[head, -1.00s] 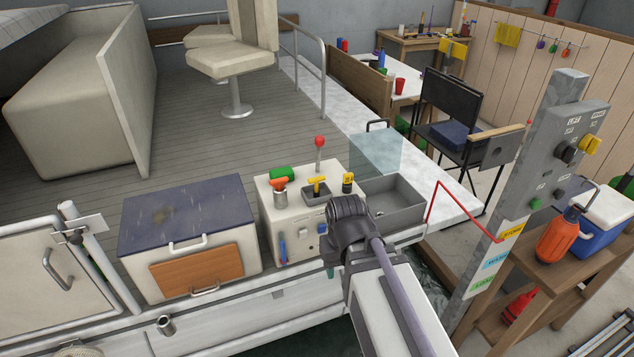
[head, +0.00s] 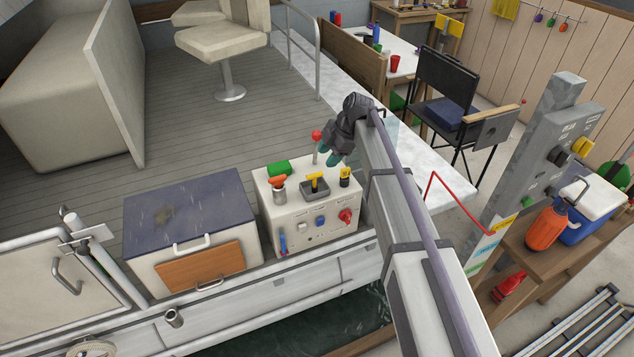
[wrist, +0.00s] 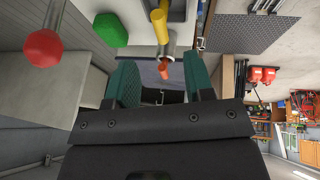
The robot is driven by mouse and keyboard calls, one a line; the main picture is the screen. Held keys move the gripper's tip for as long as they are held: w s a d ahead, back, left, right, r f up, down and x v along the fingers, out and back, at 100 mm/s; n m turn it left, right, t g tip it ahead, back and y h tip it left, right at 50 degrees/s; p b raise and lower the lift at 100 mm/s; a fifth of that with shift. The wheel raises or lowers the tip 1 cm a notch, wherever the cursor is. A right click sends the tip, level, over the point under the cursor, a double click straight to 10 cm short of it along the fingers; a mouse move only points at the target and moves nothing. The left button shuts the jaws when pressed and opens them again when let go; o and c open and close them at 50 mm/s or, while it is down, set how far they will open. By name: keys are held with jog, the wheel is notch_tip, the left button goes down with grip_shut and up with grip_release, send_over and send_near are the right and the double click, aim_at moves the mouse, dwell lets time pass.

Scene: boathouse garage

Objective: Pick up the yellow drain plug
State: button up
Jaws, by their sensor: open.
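The yellow drain plug (head: 316,181) has a T-shaped handle and stands in a small dark square holder (head: 315,191) on top of the white console (head: 300,212). In the wrist view a yellow bar (wrist: 160,25) at the top centre looks like its handle. My gripper (head: 338,158) is open and empty, with green fingers, above the back right part of the console. It is apart from the plug, behind it and to its right. In the wrist view my fingers (wrist: 160,82) point up toward the console items.
An orange-handled item (head: 278,182) in a metal cup, a green block (head: 279,168) and a yellow-and-black item (head: 345,176) crowd the console top. A lever with a red knob (head: 316,135) rises close to my gripper. A dark-topped box (head: 190,210) stands to the left.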

aim_at(318, 173)
jog(key=b+x, duration=0.3)
jog(key=x, duration=0.1)
jog(key=shift+d+f, duration=0.1)
jog(key=shift+f, duration=0.2)
jog(key=shift+a, duration=0.2)
jog(key=b+x, duration=0.4)
jog(key=shift+f, duration=0.35)
jog(key=shift+a+f+b, duration=0.2)
jog(key=shift+f+b, duration=0.05)
jog(key=shift+b, duration=0.1)
jog(key=shift+s+r, duration=0.1)
jog(key=shift+r, duration=0.15)
grip_shut()
